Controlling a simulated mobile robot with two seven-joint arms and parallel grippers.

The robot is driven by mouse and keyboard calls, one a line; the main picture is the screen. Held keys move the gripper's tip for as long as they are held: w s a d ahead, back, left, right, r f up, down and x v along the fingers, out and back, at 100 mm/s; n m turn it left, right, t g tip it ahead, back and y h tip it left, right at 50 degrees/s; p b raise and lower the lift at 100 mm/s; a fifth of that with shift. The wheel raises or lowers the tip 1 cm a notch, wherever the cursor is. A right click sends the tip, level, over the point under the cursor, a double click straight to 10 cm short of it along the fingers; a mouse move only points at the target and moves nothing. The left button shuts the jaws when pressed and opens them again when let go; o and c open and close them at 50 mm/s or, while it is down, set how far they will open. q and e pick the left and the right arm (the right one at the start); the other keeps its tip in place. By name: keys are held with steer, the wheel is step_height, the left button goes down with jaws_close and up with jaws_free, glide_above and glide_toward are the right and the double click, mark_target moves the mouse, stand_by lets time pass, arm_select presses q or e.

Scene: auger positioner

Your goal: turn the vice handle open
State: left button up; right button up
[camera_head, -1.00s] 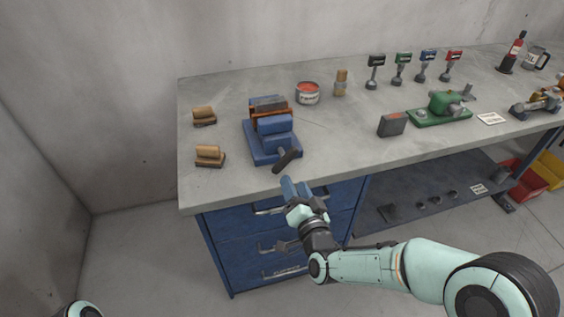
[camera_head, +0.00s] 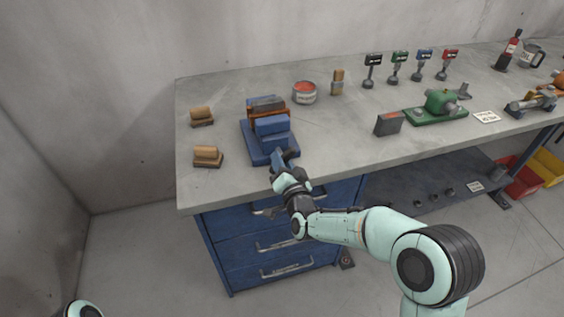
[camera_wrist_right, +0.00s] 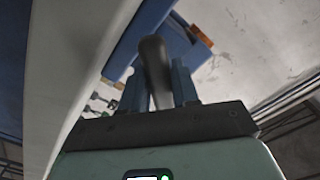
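The blue vice (camera_head: 268,150) stands near the front left of the workbench, with an orange-brown block between its jaws. Its dark handle (camera_head: 291,153) is at the front and mostly hidden by my right gripper (camera_head: 280,160). In the right wrist view the handle (camera_wrist_right: 155,68) runs between the two blue fingers of my right gripper (camera_wrist_right: 157,88). The fingers lie close along both sides of it; whether they press on it is not clear. Only a mint piece of my left arm shows at the bottom left; its gripper is out of view.
Two wooden blocks (camera_head: 207,156) (camera_head: 202,116) lie left of the vice on the grey bench (camera_head: 340,135). A red-topped can (camera_head: 304,92) stands behind it. A dark box (camera_head: 388,123) and a green machine (camera_head: 438,106) are to the right. Blue drawers (camera_head: 265,235) are below.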

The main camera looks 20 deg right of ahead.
jaws_close()
